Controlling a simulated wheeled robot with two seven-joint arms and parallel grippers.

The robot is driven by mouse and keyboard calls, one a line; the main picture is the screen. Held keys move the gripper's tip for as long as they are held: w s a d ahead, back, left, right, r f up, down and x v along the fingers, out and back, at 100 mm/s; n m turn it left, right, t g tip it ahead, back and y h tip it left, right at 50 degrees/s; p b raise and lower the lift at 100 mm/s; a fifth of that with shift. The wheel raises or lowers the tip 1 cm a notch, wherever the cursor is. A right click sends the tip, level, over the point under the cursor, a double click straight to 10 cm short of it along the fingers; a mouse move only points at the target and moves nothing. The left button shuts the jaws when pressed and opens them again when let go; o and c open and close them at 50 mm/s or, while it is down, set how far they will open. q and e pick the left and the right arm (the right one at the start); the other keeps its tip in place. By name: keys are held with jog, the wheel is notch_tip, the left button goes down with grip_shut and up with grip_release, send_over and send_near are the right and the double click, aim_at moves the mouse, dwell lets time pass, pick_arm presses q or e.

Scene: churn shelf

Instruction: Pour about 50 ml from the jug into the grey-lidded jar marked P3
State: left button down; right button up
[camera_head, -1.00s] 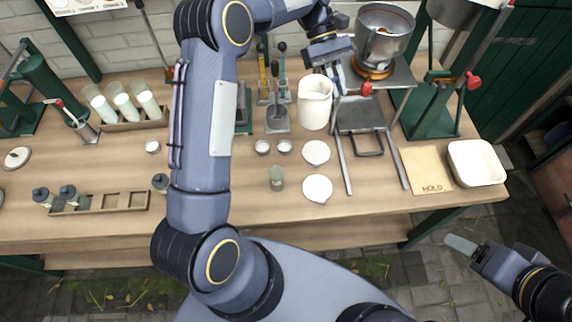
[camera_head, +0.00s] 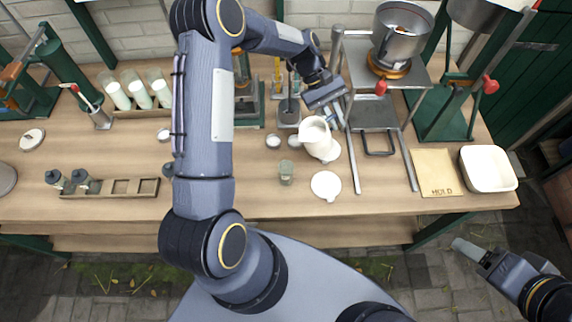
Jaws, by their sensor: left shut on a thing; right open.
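The cream jug (camera_head: 321,146) is in the middle of the head view, tilted with its mouth leaning to the left. My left gripper (camera_head: 326,108) is shut on it from behind; the grasp itself is partly hidden. A small greenish jar (camera_head: 286,172) stands on the bench, in front and to the left of the jug, apart from it. Its mark is too small to read. My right gripper (camera_head: 474,251) is open and empty, off the bench's front edge at lower right.
Small pale cups (camera_head: 273,140) stand behind the jar. A metal stand with a pot (camera_head: 398,40), a HOLD board (camera_head: 436,172) and a white tray (camera_head: 488,168) are at the right.

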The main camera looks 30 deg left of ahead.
aim_at(317, 121)
pick_arm(q)
jog(key=shift+m+t+h, duration=0.3)
jog(key=shift+m+t, duration=0.1)
jog(key=shift+t, duration=0.3)
jog(key=f, duration=0.1)
jog(key=s+f+b, duration=0.1)
jog(key=a+f+b, duration=0.1)
jog(key=shift+s+f, duration=0.3)
jog(key=shift+s, duration=0.1)
jog(key=shift+s+a+r+m+t+b, duration=0.1)
jog(key=shift+s+r+m+t+b, duration=0.15)
jog(key=shift+r, duration=0.2)
jog(key=shift+s+a+r+m+t+b, duration=0.1)
jog(key=shift+s+r+t, duration=0.05)
jog(key=shift+s+r, duration=0.2)
jog(key=shift+s+a+r+t+h+b, duration=0.2)
jog(key=shift+s+r+t+h+b, duration=0.1)
jog(key=shift+s+r+h+b, duration=0.15)
jog(key=shift+s+a+r+m+t+h+b, duration=0.15)
jog(key=shift+s+r+m+t+b, duration=0.1)
jog(key=shift+r+b, duration=0.15)
jog(key=shift+s+a+r+m+t+h+b, duration=0.1)
jog(key=shift+s+r+m+t+b, duration=0.15)
jog(key=shift+r+b, duration=0.15)
jog(key=shift+s+t+b, duration=0.15)
jog(key=shift+t+b, duration=0.15)
jog(key=shift+b, duration=0.4)
jog(key=shift+s+a+r+m+t+h+b, duration=0.1)
jog(key=shift+s+m+t+h+b, duration=0.25)
jog(key=shift+b, duration=0.5)
